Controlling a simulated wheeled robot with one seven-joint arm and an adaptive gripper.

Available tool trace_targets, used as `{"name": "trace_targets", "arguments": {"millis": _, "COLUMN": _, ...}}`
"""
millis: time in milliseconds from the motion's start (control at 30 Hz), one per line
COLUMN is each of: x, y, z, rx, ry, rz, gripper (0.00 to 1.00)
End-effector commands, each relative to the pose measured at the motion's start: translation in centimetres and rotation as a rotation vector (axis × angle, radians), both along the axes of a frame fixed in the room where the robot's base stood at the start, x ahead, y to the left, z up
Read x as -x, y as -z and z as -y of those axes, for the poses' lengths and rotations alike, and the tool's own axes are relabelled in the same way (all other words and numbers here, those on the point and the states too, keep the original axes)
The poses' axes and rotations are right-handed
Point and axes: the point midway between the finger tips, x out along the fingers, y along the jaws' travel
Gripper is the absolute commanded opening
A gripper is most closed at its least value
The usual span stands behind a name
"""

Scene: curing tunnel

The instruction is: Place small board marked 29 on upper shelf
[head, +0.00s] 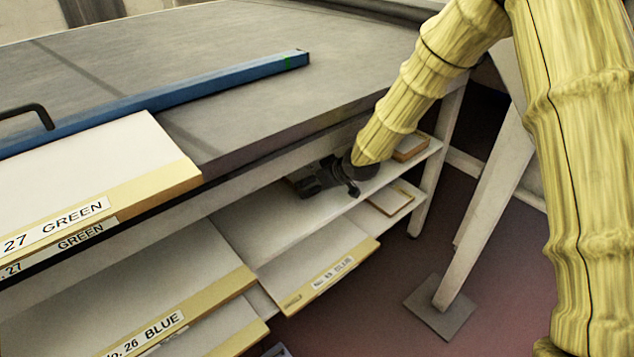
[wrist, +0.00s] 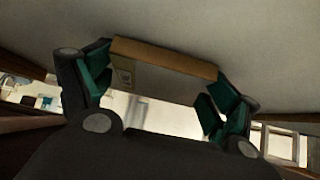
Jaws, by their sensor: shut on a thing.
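My gripper (head: 326,178) reaches in under the tabletop, just above the upper shelf (head: 262,218) of the rack. In the wrist view my gripper (wrist: 160,85) is shut on a small board (wrist: 165,58), with one green-padded finger at each end of it. The board has a tan edge and a small pale label near its left end; its number is not legible. In the head view the gripper mostly hides the board. I cannot tell whether the board touches the shelf.
A small wooden-edged board (head: 411,147) lies at the right end of the upper shelf. The tabletop (head: 230,70) overhangs closely. Larger boards (head: 150,330) fill the left.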

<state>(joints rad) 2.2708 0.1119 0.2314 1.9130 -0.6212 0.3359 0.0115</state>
Motion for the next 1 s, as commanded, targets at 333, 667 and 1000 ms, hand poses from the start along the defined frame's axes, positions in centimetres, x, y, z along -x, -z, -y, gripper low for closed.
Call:
{"name": "trace_targets", "arguments": {"millis": 333, "x": 0.0, "y": 0.3, "z": 0.3, "rx": -0.001, "ry": 0.004, "rz": 0.0, "gripper": 1.0}}
{"name": "trace_targets", "arguments": {"millis": 667, "x": 0.0, "y": -0.1, "z": 0.3, "rx": -0.001, "ry": 0.003, "rz": 0.001, "gripper": 1.0}}
{"name": "trace_targets", "arguments": {"millis": 1000, "x": 2.8, "y": -4.0, "z": 2.3, "rx": -0.002, "ry": 0.004, "rz": 0.001, "gripper": 1.0}}
